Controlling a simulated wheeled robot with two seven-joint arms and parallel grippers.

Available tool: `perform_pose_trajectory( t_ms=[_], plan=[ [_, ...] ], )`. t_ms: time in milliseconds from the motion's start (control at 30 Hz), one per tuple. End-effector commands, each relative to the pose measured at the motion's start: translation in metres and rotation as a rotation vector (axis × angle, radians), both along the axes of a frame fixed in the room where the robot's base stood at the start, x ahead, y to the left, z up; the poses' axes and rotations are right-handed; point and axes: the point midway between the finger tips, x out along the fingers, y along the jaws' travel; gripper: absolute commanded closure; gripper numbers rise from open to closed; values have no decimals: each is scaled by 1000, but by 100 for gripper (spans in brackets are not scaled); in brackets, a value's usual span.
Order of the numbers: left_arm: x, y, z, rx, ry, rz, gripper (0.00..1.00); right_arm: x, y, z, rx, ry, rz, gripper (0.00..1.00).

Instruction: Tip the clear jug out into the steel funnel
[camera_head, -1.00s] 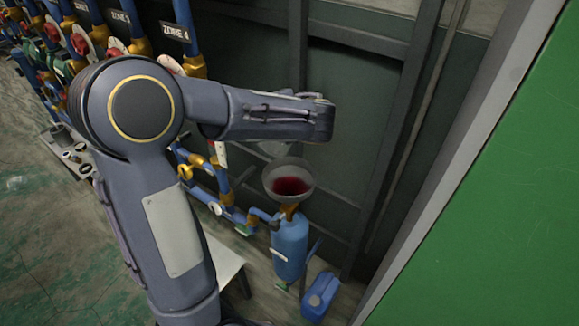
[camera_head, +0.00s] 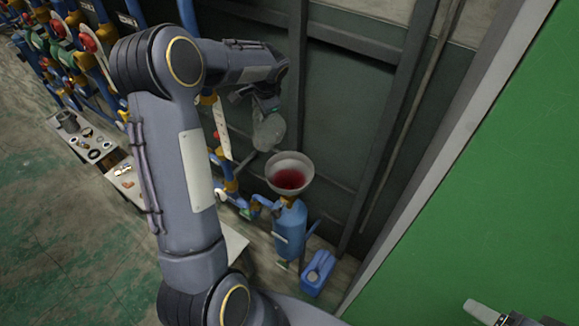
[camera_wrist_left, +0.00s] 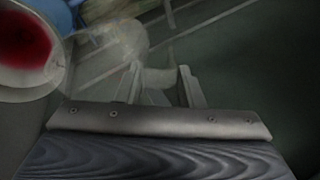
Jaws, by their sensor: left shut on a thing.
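The clear jug (camera_head: 268,132) hangs under my left gripper (camera_head: 266,106), just up and left of the steel funnel and apart from it in the head view. In the left wrist view the jug (camera_wrist_left: 112,50) looks see-through, with no red visible in it. Its handle sits between the fingers of my left gripper (camera_wrist_left: 162,88), which are shut on it. The steel funnel (camera_head: 302,163) holds red liquid, and its bowl (camera_wrist_left: 20,92) also shows at the left of the wrist view. A grey piece of my right gripper (camera_head: 490,314) shows at the bottom right edge; its jaws are unclear.
The funnel stands on a blue cylinder (camera_head: 290,232), with a blue jerrycan (camera_head: 318,273) on the floor beside it. Blue pipes and valves line the left. A bench with small parts (camera_head: 90,147) stands at left. A green panel (camera_head: 490,190) fills the right.

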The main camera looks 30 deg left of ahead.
Motion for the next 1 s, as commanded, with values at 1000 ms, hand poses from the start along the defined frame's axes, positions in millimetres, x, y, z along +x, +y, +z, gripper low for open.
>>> perform_pose_trajectory(
  t_ms=[1000],
  plan=[
    [26,43,-83,-391,216,4,100,0,0,0,0,-1,0,31]
  ],
)
